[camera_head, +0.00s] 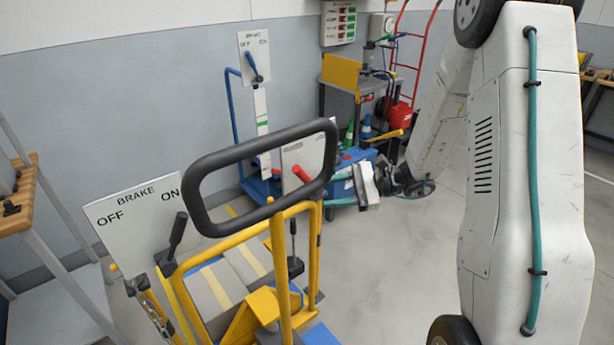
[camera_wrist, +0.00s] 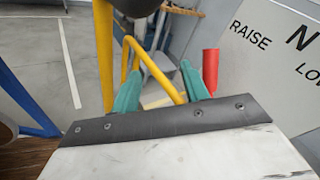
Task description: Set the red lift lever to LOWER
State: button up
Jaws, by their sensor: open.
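The red lift lever (camera_head: 301,173) shows its red grip behind the black loop handle in the head view. In the wrist view the red grip (camera_wrist: 210,72) stands just right of my right-hand finger, outside the gap between the fingers. Its white plate (camera_wrist: 262,45) reads RAISE, N and a cut-off "LO"; the grip is left of RAISE. The plate (camera_head: 318,152) is partly hidden in the head view. My gripper (camera_wrist: 160,72) has two teal fingers, spread and empty. In the head view my gripper (camera_head: 332,188) is right of the lever. Whether finger and lever touch is unclear.
A yellow cart frame with a black loop handle (camera_head: 190,190) stands in front. A BRAKE OFF/ON plate (camera_head: 132,212) with a black lever (camera_head: 176,235) is at left.

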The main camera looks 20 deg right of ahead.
aim_at(307, 176)
jog(key=w+d+f+m+t, duration=0.1)
jog(key=w+d+m+t, duration=0.2)
jog(key=w+t, duration=0.2)
jog(key=x, duration=0.7)
jog(key=shift+w+f, duration=0.1)
jog(key=shift+w, duration=0.4)
grip_shut()
